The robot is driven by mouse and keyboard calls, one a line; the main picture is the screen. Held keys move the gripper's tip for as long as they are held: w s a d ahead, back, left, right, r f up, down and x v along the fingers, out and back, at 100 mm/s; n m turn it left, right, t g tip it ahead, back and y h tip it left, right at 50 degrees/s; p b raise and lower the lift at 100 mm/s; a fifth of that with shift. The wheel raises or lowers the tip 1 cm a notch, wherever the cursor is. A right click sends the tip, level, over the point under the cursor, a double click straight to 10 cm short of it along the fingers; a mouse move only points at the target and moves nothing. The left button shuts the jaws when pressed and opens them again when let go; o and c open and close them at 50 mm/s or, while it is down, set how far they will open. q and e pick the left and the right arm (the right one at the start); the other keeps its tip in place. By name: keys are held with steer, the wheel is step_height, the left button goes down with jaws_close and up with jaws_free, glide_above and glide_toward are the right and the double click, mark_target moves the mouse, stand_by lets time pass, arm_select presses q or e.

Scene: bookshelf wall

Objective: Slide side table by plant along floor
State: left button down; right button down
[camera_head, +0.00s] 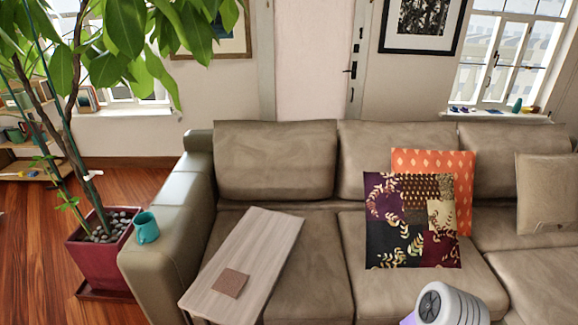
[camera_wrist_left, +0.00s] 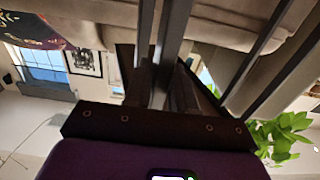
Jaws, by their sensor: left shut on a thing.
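The side table (camera_head: 258,245) has a pale wood top, seen from above in the head view. It reaches over the left sofa seat, with its near end at the bottom edge. A small brown square (camera_head: 231,283) lies on it. In the left wrist view, dark metal bars of the table frame (camera_wrist_left: 172,35) run between the fingers of my left gripper (camera_wrist_left: 157,80), which is shut on one of them. The exact contact is hard to see in the dark. The plant (camera_head: 98,225) stands in a red square pot left of the sofa. My right gripper is not in view.
The grey-brown leather sofa (camera_head: 275,160) stands behind and under the table top. A teal mug (camera_head: 146,227) sits on its left armrest. Patterned cushions (camera_head: 412,220) lie on the seat to the right. Bare wood floor (camera_head: 40,255) shows at the far left.

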arm_select(q)
steer(key=shift+a, duration=0.25)
